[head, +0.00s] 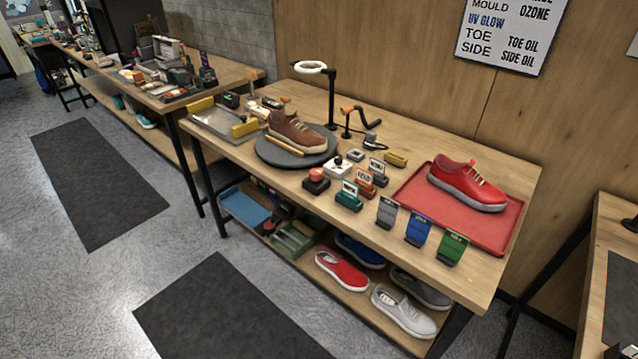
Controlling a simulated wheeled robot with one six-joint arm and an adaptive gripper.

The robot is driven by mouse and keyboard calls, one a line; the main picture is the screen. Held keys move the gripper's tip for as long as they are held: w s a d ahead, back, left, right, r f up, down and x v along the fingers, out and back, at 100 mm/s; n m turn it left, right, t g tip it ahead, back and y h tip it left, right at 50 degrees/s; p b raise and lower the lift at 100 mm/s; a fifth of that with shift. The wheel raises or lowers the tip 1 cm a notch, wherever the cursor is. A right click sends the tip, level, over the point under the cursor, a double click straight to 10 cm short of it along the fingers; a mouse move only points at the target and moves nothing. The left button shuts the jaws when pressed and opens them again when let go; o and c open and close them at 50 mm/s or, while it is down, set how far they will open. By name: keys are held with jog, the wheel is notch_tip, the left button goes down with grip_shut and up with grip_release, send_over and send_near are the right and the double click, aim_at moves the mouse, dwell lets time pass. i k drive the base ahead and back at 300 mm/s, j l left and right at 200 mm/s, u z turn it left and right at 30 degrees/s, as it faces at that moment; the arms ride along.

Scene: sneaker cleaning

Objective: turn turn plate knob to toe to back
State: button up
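The turn plate (266,153) is a dark round disc on the near workbench. A brown sneaker (296,132) with a pale sole stands on it, its low end towards the lower right. A thin orange-brown stick (285,146) lies along the plate beside the shoe. I cannot tell which of these is the turn plate knob; any marks are too small to read. My gripper is not in view.
Small labelled stands, including a green one (453,247), line the front edge. A red tray (501,231) holds a red sneaker (466,186). Floor in front is free.

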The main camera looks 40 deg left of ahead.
aim_at(316, 173)
jog(key=u, duration=0.7)
jog(key=i+u, duration=0.35)
jog(key=i, duration=0.2)
jog(key=i+u, duration=0.3)
jog(key=i, duration=0.3)
jog(key=i+l, duration=0.1)
jog(key=i, duration=0.2)
jog(key=i+l, duration=0.1)
jog(key=l, duration=0.2)
jog(key=i+l, duration=0.15)
jog(key=l, duration=0.15)
